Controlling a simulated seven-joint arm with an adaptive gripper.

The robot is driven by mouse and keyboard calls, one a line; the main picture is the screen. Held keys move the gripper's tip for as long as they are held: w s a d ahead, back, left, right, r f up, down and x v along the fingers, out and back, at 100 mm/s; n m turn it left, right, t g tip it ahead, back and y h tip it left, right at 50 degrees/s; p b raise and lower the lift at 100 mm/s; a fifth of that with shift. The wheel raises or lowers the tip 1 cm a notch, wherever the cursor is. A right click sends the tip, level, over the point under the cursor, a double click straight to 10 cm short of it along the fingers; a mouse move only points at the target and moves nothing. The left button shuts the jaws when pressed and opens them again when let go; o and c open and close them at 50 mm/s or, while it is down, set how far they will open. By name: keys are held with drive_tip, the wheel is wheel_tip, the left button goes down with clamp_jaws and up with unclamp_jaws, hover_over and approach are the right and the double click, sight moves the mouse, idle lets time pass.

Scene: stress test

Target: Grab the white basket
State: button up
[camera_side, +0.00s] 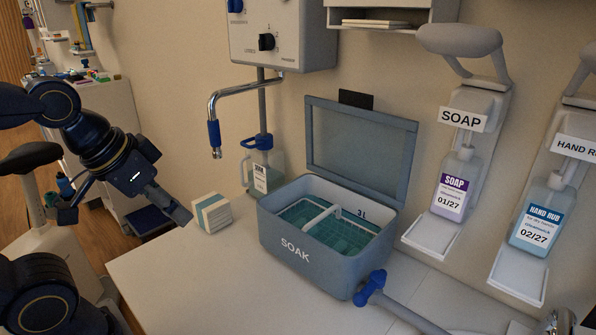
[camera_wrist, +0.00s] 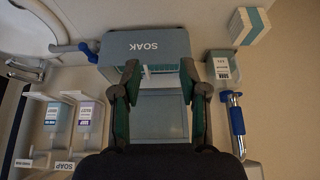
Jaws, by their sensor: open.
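The white basket (camera_side: 322,216) sits inside the open grey-blue SOAK box (camera_side: 300,262), in teal liquid. Its white handle bar crosses the middle of the box, and its lower part is hard to make out under the liquid. In the wrist view the SOAK box (camera_wrist: 150,44) is upside down, and a small part of the white basket (camera_wrist: 146,72) shows between my fingers. My gripper (camera_side: 122,212) is open and empty, well left of the box and apart from it. In the wrist view my gripper (camera_wrist: 160,75) has its two fingers spread wide.
The box's lid (camera_side: 360,150) stands open at the back. A white and teal carton (camera_side: 212,214) lies left of the box. A blue-handled tap (camera_side: 214,130) hangs behind. A blue-ended pipe (camera_side: 371,287) is at the front right. Soap (camera_side: 452,185) and hand rub (camera_side: 540,215) dispensers line the wall.

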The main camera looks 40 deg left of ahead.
drive_tip(key=w+r+t, duration=0.1)
drive_tip(key=w+r, duration=0.5)
drive_tip(key=g, duration=0.2)
hover_over(321, 215)
drive_tip(key=s, duration=0.2)
wheel_tip(321, 215, down, 17)
drive_tip(key=shift+a+f, duration=0.15)
drive_tip(key=shift+f, duration=0.05)
drive_tip(key=shift+x, duration=3.1)
drive_tip(key=shift+f, duration=0.3)
drive_tip(key=shift+c, duration=0.2)
clamp_jaws()
